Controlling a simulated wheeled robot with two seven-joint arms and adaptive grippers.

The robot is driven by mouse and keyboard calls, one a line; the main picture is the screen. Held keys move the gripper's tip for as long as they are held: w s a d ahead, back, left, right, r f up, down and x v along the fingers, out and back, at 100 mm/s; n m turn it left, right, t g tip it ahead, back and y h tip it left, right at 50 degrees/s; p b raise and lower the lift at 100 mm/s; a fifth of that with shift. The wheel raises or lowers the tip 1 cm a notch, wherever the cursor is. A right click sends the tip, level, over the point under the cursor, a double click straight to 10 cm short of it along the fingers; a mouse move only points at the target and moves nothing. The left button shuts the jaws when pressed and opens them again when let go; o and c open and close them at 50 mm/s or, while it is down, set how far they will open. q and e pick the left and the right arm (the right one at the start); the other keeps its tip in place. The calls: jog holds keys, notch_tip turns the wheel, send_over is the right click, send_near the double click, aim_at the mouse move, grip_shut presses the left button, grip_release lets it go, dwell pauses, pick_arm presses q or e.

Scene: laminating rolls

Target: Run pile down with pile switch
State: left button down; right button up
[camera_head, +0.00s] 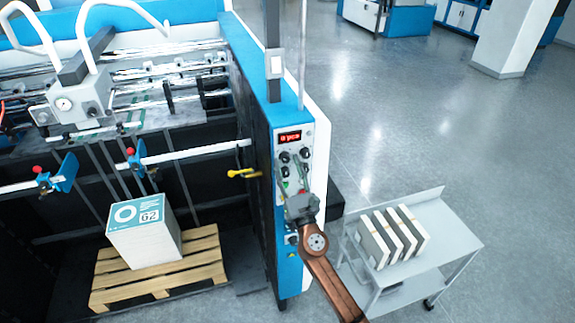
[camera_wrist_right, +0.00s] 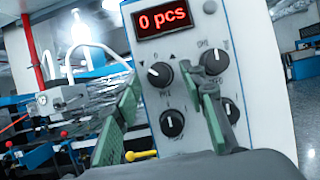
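The control panel (camera_head: 293,150) on the blue and white machine column carries a red display and several black knobs. In the right wrist view the display (camera_wrist_right: 162,20) reads "0 pcs". The upper left knob (camera_wrist_right: 160,74) has small triangle marks above it and is probably the pile switch; its label is too small to read surely. My right gripper (camera_head: 291,172) is at the panel's knobs. Its green-padded fingers are spread in the wrist view (camera_wrist_right: 160,82), one on each side of the upper left knob. I cannot tell whether they touch it. My left gripper is out of view.
A white and teal box (camera_head: 147,238) stands on a wooden pallet (camera_head: 205,270) inside the machine. A yellow handle (camera_head: 243,173) sticks out left of the panel. A grey cart (camera_head: 440,240) with several white packs (camera_head: 390,238) stands right of my right arm. Open floor lies beyond.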

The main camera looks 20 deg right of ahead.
grip_shut()
dwell(0.5)
jog(key=shift+a+m, duration=0.1)
jog(key=shift+m, duration=0.3)
jog(key=m+h, duration=0.1)
jog(key=m, duration=0.1)
jog(key=m+h, duration=0.2)
jog(key=m, duration=0.1)
jog(key=shift+a, duration=0.2)
jog(key=shift+a+r+m+g+h, duration=0.1)
jog(key=shift+m+g+h, duration=0.5)
jog(key=shift+m, duration=1.05)
jog(key=shift+r+m+g+h, duration=0.1)
jog(key=shift+m+g+h, duration=0.2)
jog(key=shift+m+h, duration=1)
jog(key=shift+m+y, duration=0.4)
jog(key=shift+m, duration=0.15)
grip_release()
